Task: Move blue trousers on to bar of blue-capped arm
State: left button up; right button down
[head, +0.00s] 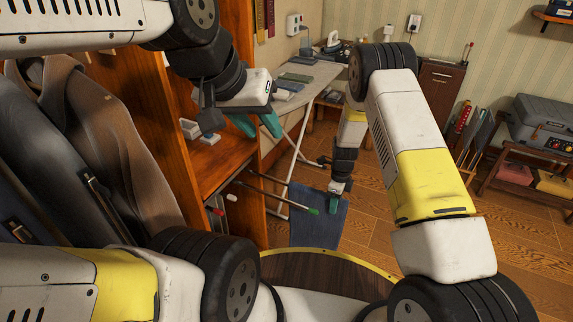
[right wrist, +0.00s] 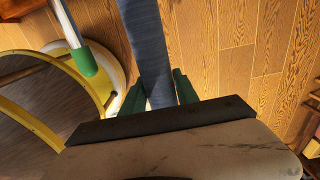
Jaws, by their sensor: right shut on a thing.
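The blue trousers (head: 318,226) hang below my right gripper (head: 334,203), which is shut on them. In the right wrist view the blue cloth (right wrist: 148,50) runs between the two green fingers (right wrist: 160,92). A thin metal arm with a green cap (head: 313,211) reaches out from the wooden closet, just left of the gripper and beside or in front of the trousers. The green cap also shows in the right wrist view (right wrist: 84,62). Closer to the closet are a white cap (head: 232,198) and a red cap (head: 217,212). I cannot make out a blue cap. My left gripper (head: 258,127) is open and empty above the closet shelf.
An ironing board (head: 318,72) with folded clothes and an iron stands behind. A round dark wooden surface with a yellow rim (head: 300,252) is at the front. Open wooden floor (head: 375,240) lies right of the trousers.

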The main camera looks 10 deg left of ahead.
aim_at(294, 183)
jog(key=shift+w+a, duration=0.25)
jog(key=shift+a, duration=0.55)
jog(key=shift+w+a, duration=0.2)
jog(key=shift+a, duration=0.55)
jog(key=shift+w+a, duration=0.25)
jog(key=shift+a, duration=0.55)
jog(key=shift+w+a, duration=0.3)
jog(key=shift+a, duration=0.8)
jog(key=shift+w+a, duration=0.35)
jog(key=shift+a, duration=0.8)
jog(key=shift+w+a, duration=0.3)
jog(key=shift+a, duration=0.8)
jog(key=shift+a, duration=0.1)
jog(key=shift+w+a+r, duration=0.1)
jog(key=shift+w+a, duration=0.15)
jog(key=shift+a, duration=0.55)
jog(key=shift+w+a+f, duration=0.1)
jog(key=shift+w+a, duration=0.1)
jog(key=shift+a, duration=0.55)
jog(key=shift+w+a+r, duration=0.1)
jog(key=shift+w+a, duration=0.15)
jog(key=shift+a, duration=0.55)
jog(key=shift+f, duration=0.25)
jog(key=c, duration=0.9)
grip_release()
jog(key=shift+o, duration=0.3)
